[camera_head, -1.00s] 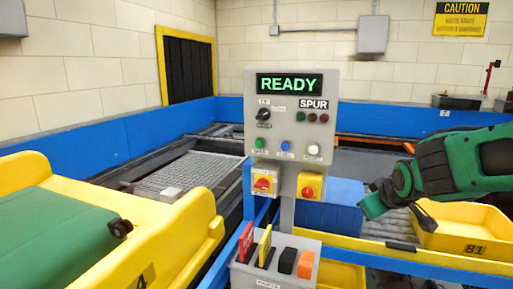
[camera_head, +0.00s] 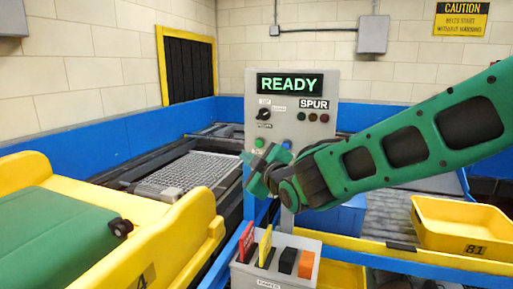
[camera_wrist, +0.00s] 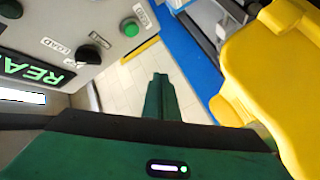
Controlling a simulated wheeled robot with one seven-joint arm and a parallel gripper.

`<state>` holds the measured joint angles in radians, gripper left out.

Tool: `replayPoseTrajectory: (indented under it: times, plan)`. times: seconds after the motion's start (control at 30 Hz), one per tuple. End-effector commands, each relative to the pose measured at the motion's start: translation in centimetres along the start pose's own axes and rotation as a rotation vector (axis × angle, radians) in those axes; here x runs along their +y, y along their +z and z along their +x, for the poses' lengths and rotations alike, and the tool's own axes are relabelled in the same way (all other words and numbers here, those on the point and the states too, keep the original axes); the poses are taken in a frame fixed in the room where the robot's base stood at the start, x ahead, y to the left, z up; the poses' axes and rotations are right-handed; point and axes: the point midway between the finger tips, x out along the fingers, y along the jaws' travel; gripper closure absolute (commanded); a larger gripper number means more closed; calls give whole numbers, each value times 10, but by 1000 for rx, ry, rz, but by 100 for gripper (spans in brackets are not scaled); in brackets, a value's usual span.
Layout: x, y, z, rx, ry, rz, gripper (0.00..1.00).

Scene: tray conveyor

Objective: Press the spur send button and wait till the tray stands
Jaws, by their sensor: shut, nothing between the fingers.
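The control panel (camera_head: 292,97) stands in front of me, with READY lit green on its display (camera_head: 289,83) and a SPUR label above several dim lamps. A green button (camera_head: 259,143) and a blue button (camera_head: 286,144) show low on the panel; their labels are too small to read. My gripper (camera_head: 258,169) is shut and empty, in front of the panel's lower left, just below the green button. In the wrist view the shut fingers (camera_wrist: 161,97) stand apart from the green button (camera_wrist: 130,28). The yellow tray 81 (camera_head: 464,226) sits on the rollers at right.
My arm hides the panel's lower right and the switches beneath it.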

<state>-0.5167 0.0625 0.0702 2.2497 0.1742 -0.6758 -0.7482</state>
Motion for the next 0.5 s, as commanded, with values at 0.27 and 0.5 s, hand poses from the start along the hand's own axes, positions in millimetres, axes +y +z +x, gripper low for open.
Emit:
replayPoseTrajectory:
  times: [0.27,0.5]
  plan:
    - [2,2,2,-2,1,1,100]
    - [14,15,17,-5,2,2,100]
